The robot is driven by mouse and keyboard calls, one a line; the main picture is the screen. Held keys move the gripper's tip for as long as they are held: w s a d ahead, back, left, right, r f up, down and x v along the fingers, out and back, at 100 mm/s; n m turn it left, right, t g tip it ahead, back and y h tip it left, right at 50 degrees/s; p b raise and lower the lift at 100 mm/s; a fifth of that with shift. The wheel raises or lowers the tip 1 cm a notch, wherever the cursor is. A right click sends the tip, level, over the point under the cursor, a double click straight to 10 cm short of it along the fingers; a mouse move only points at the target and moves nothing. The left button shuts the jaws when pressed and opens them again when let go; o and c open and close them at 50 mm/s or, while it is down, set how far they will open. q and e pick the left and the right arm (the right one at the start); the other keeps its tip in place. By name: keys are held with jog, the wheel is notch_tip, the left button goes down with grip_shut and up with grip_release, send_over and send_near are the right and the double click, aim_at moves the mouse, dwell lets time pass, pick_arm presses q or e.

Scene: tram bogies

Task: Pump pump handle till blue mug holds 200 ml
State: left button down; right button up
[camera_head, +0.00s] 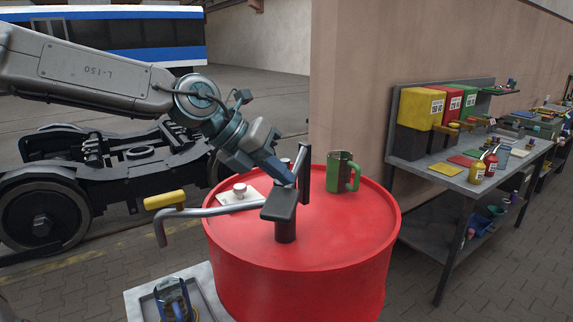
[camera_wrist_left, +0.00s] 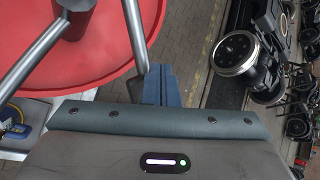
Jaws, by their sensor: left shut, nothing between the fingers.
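A pump with a dark post (camera_head: 286,230) stands on the red drum (camera_head: 300,285). Its bent grey pipe (camera_head: 215,212) reaches left and turns down at its end. A yellow grip (camera_head: 165,199) shows beside that pipe; how it joins the pump is unclear. A blue vessel (camera_head: 173,300), apparently the blue mug, stands in a tray below left; its fill cannot be read. My left gripper (camera_head: 287,180) is shut and empty, close to the pump head. In the left wrist view its blue fingers (camera_wrist_left: 158,85) are beside a grey bar (camera_wrist_left: 134,30); contact is unclear. My right gripper is not in view.
A green mug (camera_head: 341,174) and a small white jar (camera_head: 239,189) on a pale cloth are on the drum top. The tray (camera_head: 205,280) is in front left. A workbench (camera_head: 455,180) with bins and bottles stands right. A bogie (camera_head: 110,170) is behind left.

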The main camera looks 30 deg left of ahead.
aim_at(281, 188)
pick_arm(q)
jog(key=shift+r+p, duration=1.65)
jog(key=shift+r, duration=0.6)
jog(key=shift+w, duration=0.1)
jog(key=shift+r, duration=0.15)
notch_tip(281, 188, up, 5)
jog(key=p, duration=0.4)
jog(key=shift+f, duration=0.2)
